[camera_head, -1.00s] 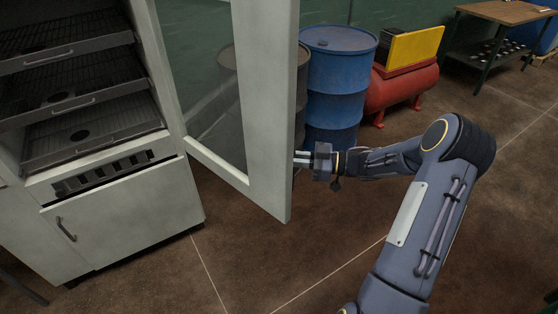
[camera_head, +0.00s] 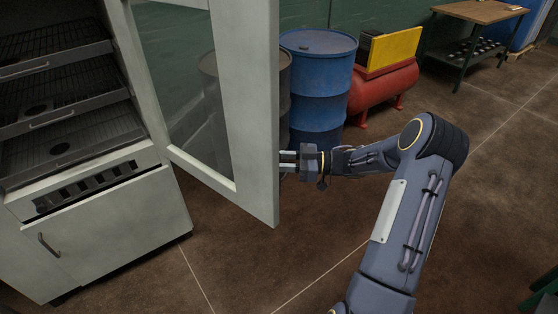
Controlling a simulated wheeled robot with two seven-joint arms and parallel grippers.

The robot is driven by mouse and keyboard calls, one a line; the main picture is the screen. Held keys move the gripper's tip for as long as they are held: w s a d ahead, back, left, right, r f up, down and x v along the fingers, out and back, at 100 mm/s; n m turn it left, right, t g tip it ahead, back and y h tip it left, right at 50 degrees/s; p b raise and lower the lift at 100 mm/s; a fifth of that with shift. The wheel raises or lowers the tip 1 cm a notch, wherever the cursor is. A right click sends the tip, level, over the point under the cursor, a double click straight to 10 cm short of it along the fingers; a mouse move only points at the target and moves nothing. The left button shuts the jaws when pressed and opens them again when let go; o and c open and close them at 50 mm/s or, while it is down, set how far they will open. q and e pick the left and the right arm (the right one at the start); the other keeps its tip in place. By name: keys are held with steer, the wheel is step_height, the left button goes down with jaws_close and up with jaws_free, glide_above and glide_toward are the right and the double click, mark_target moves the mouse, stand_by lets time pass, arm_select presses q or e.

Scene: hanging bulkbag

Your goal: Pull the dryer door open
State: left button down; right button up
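The dryer (camera_head: 105,225) is a pale grey cabinet at the left. Its glass-panelled door (camera_head: 258,130) stands swung wide open, with wire racks (camera_head: 60,95) showing inside. My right gripper (camera_head: 287,161) is at the outer edge of the door, its fingers pointing left and their tips at or behind that edge. The two fingers show a gap between them. The door's handle is hidden, so I cannot tell whether the fingers touch it. My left gripper is out of view.
Behind the door stand a blue barrel (camera_head: 318,85) and a dark barrel seen partly through the glass. A red tank (camera_head: 383,88) with a yellow panel (camera_head: 394,48) is beside them. A workbench (camera_head: 478,14) is at the back right. The brown floor around my arm is clear.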

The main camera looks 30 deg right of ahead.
steer(key=b+v, duration=0.1)
steer(key=v, duration=0.6)
steer(key=shift+s+d, duration=0.2)
steer(key=shift+d, duration=0.1)
steer(key=w+r+m+t+h, duration=0.3)
steer(key=w+r+h, duration=0.1)
steer(key=r+h, duration=0.25)
steer(key=w+r+m+t+h, duration=0.3)
steer(key=r+h, duration=0.2)
steer(key=r, duration=0.3)
steer(key=s+a+f+m+g, duration=0.2)
steer(key=s+a, duration=0.4)
steer(key=s, duration=0.4)
steer(key=s+a+f+m+g, duration=0.2)
steer(key=s+a+f+g, duration=0.2)
steer(key=s+a, duration=0.3)
steer(key=s+a+f+m+g+p, duration=0.1)
steer(key=s+a+g, duration=0.4)
steer(key=s, duration=0.8)
steer(key=shift+s+a+f+m+y, duration=0.4)
steer(key=shift+a+f+m, duration=0.3)
steer(key=shift+a+f, duration=0.35)
